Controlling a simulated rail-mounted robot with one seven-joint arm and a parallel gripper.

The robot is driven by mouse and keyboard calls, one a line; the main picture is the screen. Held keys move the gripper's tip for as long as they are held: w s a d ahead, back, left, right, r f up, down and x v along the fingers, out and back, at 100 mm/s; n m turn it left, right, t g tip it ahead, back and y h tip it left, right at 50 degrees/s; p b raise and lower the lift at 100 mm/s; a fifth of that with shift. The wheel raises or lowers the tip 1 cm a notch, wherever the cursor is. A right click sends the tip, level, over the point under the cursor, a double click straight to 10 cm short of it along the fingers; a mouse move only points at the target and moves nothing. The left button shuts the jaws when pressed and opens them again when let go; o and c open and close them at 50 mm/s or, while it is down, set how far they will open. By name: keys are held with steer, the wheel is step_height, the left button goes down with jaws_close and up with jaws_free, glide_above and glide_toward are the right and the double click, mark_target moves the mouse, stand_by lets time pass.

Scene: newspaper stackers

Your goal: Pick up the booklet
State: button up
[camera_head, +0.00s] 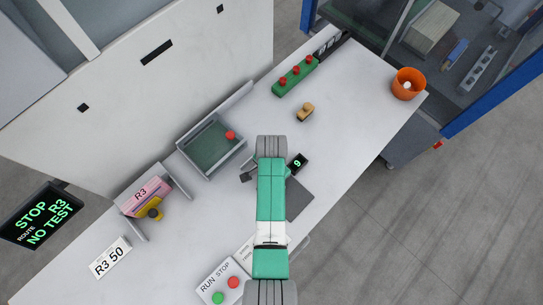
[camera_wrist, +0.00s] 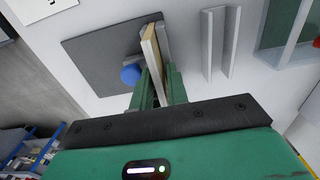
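In the wrist view, a thin cream strip (camera_wrist: 151,48), which looks like the edge of the booklet, stands between the two green fingers of my gripper (camera_wrist: 160,82). A grey plate (camera_wrist: 164,42) runs along its right side. The fingers lie close on both sides of the strip; I cannot tell whether they press on it. A blue round knob (camera_wrist: 131,74) is just left of the fingers. In the head view my arm covers most of this spot, and the booklet is hidden there.
A dark mat (camera_head: 299,199) lies beside my arm. Around it are a grey-green tray (camera_head: 184,146), a pink R3 stack (camera_head: 140,195), a small 9 display (camera_head: 298,163), a RUN/STOP panel (camera_head: 216,281), a green box with red buttons (camera_head: 296,78) and an orange bucket (camera_head: 408,87).

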jaws_close()
steer(key=shift+r, duration=0.15)
